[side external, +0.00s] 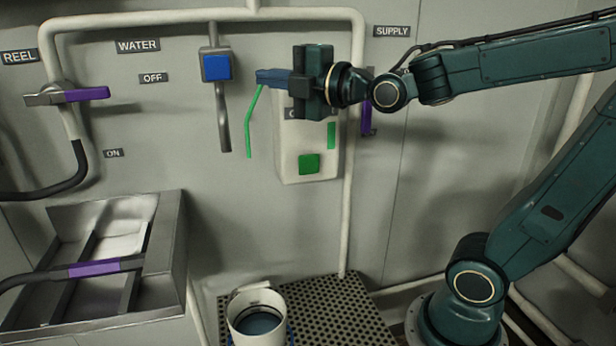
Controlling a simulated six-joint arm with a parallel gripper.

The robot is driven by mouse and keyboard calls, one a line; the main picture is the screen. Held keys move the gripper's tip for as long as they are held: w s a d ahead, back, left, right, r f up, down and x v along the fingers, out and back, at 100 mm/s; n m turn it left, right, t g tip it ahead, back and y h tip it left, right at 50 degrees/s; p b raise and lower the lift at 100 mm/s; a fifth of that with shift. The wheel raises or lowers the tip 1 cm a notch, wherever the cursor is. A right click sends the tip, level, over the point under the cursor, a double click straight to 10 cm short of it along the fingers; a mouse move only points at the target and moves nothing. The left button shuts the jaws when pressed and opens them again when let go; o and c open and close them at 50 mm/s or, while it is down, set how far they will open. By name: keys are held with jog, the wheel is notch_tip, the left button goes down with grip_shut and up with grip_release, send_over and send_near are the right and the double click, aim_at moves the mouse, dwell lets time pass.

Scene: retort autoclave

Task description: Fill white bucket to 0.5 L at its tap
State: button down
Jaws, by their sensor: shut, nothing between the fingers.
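The white bucket (238,318) stands upright on a perforated grating at the bottom centre. It is open at the top, and its inside looks dark bluish; I cannot read a level. The water tap on the wall has a blue box (216,66) and a grey spout (223,125) pointing down, well above the bucket. My gripper (277,79) is shut, pointing left, in front of the upper part of a white wall unit (292,140) and right of the tap. A thin green tube (254,115) hangs by its tips. My gripper partly hides the unit's label.
The white unit has a green button (309,164). A purple-handled reel valve (83,95) and a metal sink (165,250) are at left. A white pipe (345,220) runs down the wall. The perforated grating (345,305) is clear right of the bucket.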

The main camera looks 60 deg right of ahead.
jog(key=shift+w, duration=0.1)
dwell(0.3)
send_near(210, 69)
jog(key=w, duration=0.1)
jog(key=w+a, duration=0.1)
jog(key=w, duration=0.2)
jog(key=shift+a, duration=0.35)
jog(key=shift+w+d, duration=0.8)
jog(key=shift+w, duration=0.05)
